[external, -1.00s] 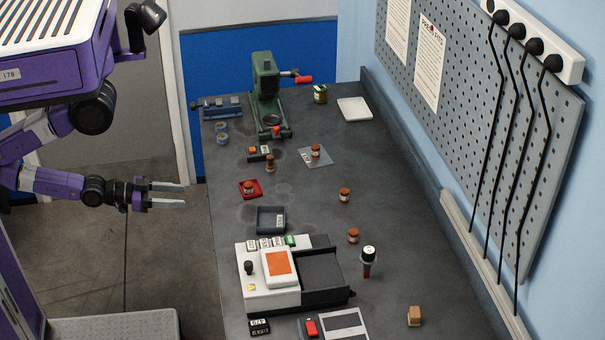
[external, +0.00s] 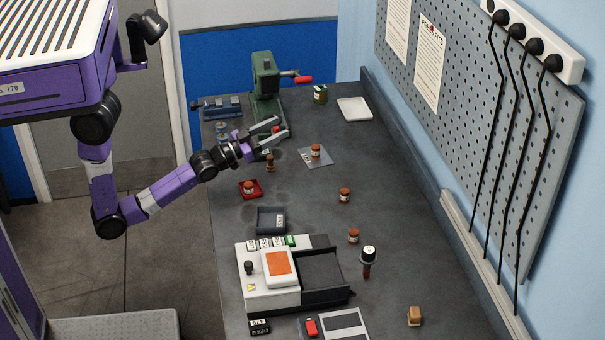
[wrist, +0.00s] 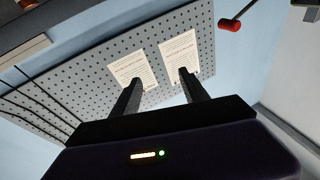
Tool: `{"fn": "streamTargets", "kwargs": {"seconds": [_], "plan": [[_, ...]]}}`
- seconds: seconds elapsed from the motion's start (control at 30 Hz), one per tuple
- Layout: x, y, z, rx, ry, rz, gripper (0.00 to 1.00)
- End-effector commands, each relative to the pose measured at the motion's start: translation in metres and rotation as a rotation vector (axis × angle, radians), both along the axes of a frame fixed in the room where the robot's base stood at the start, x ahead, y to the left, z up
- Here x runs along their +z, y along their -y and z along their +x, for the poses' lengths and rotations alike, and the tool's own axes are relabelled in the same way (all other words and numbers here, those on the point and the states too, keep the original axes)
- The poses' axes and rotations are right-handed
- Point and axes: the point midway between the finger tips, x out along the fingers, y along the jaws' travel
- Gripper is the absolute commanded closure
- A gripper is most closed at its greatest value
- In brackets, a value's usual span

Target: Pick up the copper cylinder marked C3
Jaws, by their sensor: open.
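Several small copper-coloured cylinders with pale labels are on the bench. One stands in a red dish (external: 249,187), one on a clear sheet (external: 316,151), and one (external: 270,163) near the green press. Two more stand to the right, a farther one (external: 344,195) and a nearer one (external: 353,236). The markings are too small to read, so I cannot tell which is C3. My gripper (external: 281,127) is open and empty above the bench, in front of the green press.
The green press (external: 264,85) with a red handle stands at the back, close to my gripper. A grey tray (external: 262,230) and a white device (external: 255,290) are nearer. The pegboard (external: 480,130) lines the right wall. The bench's right middle is mostly clear.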

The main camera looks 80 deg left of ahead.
Motion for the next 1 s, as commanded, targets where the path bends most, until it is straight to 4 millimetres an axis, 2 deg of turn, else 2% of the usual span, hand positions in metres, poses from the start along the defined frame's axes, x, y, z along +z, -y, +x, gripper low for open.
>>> {"fn": "streamTargets", "kwargs": {"seconds": [0.03, 0.1, 0.33, 0.5, 0.6, 0.7, 0.83, 0.93, 1.0], "plan": [[0.007, -0.013, 0.017, 0.03, 0.015, -0.033, 0.48], [0.014, -0.032, 0.035, 0.072, 0.024, -0.086, 0.48], [0.028, -0.089, 0.088, 0.202, 0.041, -0.324, 0.48], [0.028, -0.122, 0.12, 0.286, 0.043, -0.56, 0.48], [0.023, -0.134, 0.138, 0.329, 0.037, -0.721, 0.48], [0.014, -0.139, 0.156, 0.365, 0.023, -0.896, 0.48], [-0.001, -0.132, 0.179, 0.405, -0.01, -1.145, 0.48], [-0.014, -0.114, 0.197, 0.433, -0.053, -1.351, 0.48], [-0.022, -0.095, 0.209, 0.452, -0.094, -1.498, 0.48]]}}
